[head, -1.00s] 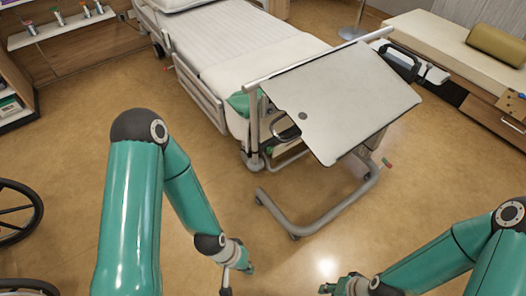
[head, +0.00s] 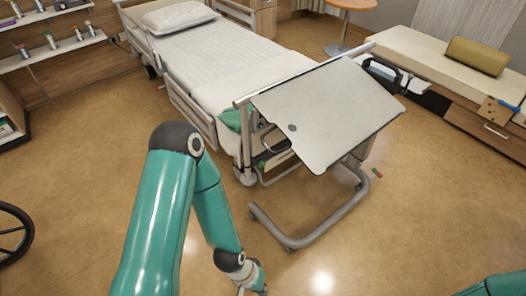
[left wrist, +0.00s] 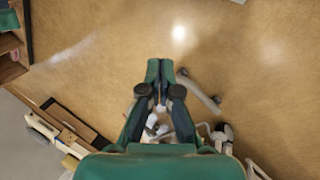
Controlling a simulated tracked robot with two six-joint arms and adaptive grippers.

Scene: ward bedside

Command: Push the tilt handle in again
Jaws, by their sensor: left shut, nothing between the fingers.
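The overbed table's pale grey top (head: 325,110) is tilted, its near edge low, over a grey floor frame (head: 305,238) at the foot of the bed. A small red-and-green piece (head: 377,173) shows below the top's right side; I cannot tell whether it is the tilt handle or how far in it sits. My left gripper (head: 258,291) is at the bottom edge of the head view, in front of the table and apart from it. In the left wrist view its fingers (left wrist: 160,68) are together and empty over the floor. My right gripper is out of view.
The bed (head: 220,60) stands behind the table. A bench (head: 440,62) with an olive bolster (head: 478,56) is at the right. A wheelchair wheel (head: 12,236) shows at the left edge. The floor in front of the table is clear.

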